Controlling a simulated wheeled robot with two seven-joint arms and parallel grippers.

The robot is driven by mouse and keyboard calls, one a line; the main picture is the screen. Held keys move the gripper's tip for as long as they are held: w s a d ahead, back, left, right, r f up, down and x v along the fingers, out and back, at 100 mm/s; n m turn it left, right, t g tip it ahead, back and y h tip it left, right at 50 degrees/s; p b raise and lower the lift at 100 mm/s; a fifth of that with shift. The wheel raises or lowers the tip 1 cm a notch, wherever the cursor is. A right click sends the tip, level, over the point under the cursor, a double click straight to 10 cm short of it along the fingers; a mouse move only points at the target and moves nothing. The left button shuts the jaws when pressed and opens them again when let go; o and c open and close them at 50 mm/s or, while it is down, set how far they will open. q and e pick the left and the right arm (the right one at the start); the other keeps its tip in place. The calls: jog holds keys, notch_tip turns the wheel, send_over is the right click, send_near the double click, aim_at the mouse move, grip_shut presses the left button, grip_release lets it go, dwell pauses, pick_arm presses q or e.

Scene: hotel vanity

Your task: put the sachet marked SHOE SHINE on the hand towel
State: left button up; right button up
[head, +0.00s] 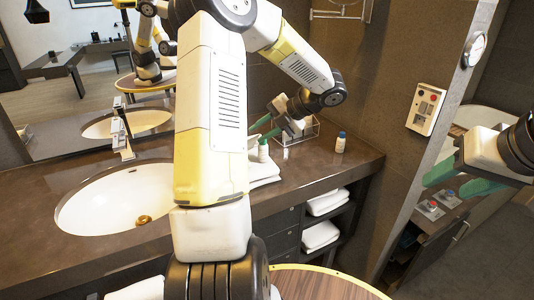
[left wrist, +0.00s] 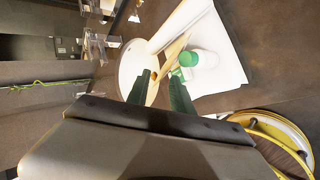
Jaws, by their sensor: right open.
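The white hand towel (head: 265,172) lies on the dark counter right of the sink; it also shows in the left wrist view (left wrist: 228,62). A small white bottle with a green cap (head: 263,150) stands at the towel; its cap is clear in the left wrist view (left wrist: 188,59). My left gripper (head: 262,128) is above the counter behind the bottle, its green fingers apart (left wrist: 160,76). A narrow tan strip (left wrist: 173,50) lies beyond the fingertips beside the bottle; I cannot tell what it is. My right gripper (head: 436,180) is open and empty at the far right. I can read no SHOE SHINE marking.
A clear holder (head: 299,131) with small items stands at the back of the counter. A blue-capped bottle (head: 341,142) stands to its right. The sink (head: 110,202) is at the left. Folded towels (head: 322,235) fill shelves below. My left arm hides the middle of the counter.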

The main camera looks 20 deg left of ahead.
pick_arm(q)
jog(key=v, duration=0.3)
jog(key=shift+d+r, duration=0.25)
jog(key=shift+d, duration=0.05)
notch_tip(320, 180, up, 8)
jog(key=d, duration=0.2)
jog(key=s+d+n+t+h, duration=0.3)
jog(key=s+n, duration=0.7)
jog(key=n, duration=0.7)
jog(key=s+d+n+t+h, duration=0.3)
jog(key=s+d+n+h, duration=0.4)
jog(key=n, duration=1.1)
jog(key=s+h, duration=0.2)
jog(key=s, duration=0.2)
jog(key=shift+d+f+t, duration=0.2)
jog(key=shift+d+t, duration=0.1)
jog(key=shift+d, duration=0.1)
